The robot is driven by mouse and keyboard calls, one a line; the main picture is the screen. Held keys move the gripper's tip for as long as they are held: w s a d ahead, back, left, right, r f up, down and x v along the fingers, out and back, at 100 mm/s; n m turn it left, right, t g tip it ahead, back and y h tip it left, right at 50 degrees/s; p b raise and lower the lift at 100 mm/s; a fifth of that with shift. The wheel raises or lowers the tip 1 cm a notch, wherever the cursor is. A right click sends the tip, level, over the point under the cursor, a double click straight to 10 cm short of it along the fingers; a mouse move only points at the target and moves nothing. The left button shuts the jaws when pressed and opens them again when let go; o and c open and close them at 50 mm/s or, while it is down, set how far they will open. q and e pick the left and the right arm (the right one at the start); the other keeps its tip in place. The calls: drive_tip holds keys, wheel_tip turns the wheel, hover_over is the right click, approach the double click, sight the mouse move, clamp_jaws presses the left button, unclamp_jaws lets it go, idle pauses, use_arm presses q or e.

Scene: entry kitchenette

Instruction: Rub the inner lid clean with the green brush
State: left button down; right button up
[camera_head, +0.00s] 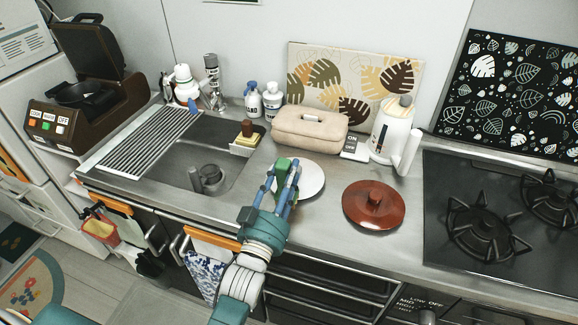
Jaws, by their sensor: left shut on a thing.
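A white round disc, which looks like the inner lid (310,180), lies on the steel counter in front of the beige case. My left gripper (284,174) is over the left part of this disc, pointing away from me. It is shut on a green thing, which looks like the green brush (282,165); only a little of it shows between the blue fingers. The fingers hide the left part of the disc. I cannot tell whether the brush touches the disc. My right gripper is not in view.
A red-brown lid with a knob (372,208) lies to the right of the disc. Behind stand a beige case (310,130) and a white kettle (391,130). The sink (185,165) is to the left, a black gas stove (500,215) to the right.

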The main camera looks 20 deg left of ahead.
use_arm(q)
drive_tip(key=shift+s+r, duration=0.15)
drive_tip(key=shift+s, duration=0.6)
drive_tip(key=shift+p, duration=0.3)
drive_tip(key=shift+w+f+b, duration=0.2)
drive_tip(key=shift+w+b, duration=0.1)
drive_tip(key=shift+w, duration=1.65)
